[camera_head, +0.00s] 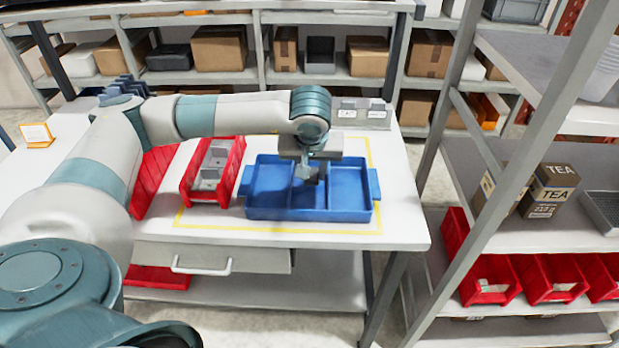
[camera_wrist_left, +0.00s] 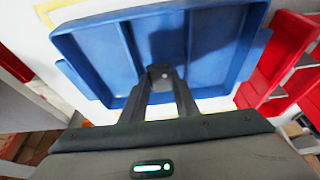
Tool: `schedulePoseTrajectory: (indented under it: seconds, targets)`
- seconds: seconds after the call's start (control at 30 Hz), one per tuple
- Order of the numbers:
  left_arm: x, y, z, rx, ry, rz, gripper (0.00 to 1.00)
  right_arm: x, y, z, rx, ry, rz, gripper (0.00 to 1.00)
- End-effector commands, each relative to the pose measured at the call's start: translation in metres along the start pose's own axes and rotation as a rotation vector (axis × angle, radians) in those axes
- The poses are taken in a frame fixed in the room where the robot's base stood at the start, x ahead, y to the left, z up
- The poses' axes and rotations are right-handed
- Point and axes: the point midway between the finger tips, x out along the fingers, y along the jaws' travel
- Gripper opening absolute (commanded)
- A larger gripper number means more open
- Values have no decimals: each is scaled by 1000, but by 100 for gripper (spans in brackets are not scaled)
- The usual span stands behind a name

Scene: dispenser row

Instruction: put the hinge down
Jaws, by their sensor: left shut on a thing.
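My left gripper (camera_head: 309,174) reaches down over the middle compartment of the blue tray (camera_head: 335,214). It is shut on the hinge (camera_wrist_left: 160,76), a small grey piece with a hole, which shows between the fingertips in the left wrist view. The blue tray (camera_wrist_left: 88,62) has dividers and lies on the white table, and its compartments look empty where I can see them. I cannot tell whether the hinge touches the tray floor. In the head view the gripper mostly hides the hinge. My right gripper is in neither view.
A red bin (camera_head: 184,188) with several grey parts stands left of the tray, with another red bin (camera_head: 151,180) beyond it. Small grey boxes (camera_head: 363,112) stand behind the tray. A metal shelf (camera_head: 560,219) with tea boxes and red bins rises at the right.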

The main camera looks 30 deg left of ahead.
Motion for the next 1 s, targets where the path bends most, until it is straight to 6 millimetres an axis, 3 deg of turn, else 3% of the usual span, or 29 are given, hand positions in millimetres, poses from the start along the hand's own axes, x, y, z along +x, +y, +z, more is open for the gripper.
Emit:
schedulePoseTrajectory:
  seconds: [0.17,0.53,0.8,1.0]
  targets:
    - [7,-5,-4,2,0,0,5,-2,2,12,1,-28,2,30]
    - [10,-5,-3,2,0,-1,5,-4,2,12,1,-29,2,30]
    - [35,-6,8,1,-2,-2,5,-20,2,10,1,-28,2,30]
    - [45,-5,11,0,1,0,5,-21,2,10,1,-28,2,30]
